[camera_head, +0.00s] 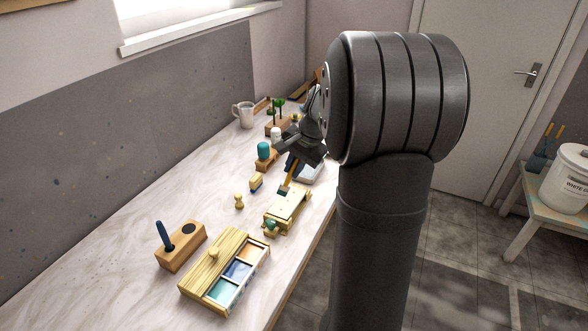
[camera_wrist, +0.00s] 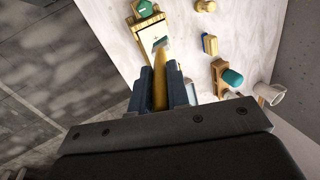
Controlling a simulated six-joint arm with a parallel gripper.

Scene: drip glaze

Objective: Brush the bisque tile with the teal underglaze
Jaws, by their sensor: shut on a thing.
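My gripper (camera_head: 303,150) is shut on a brush with a yellow-orange handle (camera_head: 287,182). In the wrist view the brush (camera_wrist: 160,80) stands between the two dark blue-grey fingers (camera_wrist: 160,95), its far end pointing at the tile. The pale tile (camera_head: 290,204) lies in a light wooden holder with a green knob (camera_head: 271,226); the tile also shows in the wrist view (camera_wrist: 151,36). The brush end is over or on the tile; I cannot tell if it touches.
A wooden block (camera_head: 182,248) holds a blue-handled tool at the front left. A small wooden peg (camera_head: 239,201), a blue-edged block (camera_head: 256,183) and a teal-topped wooden piece (camera_head: 264,151) stand left of the tile. A mug (camera_head: 243,114) is farther back.

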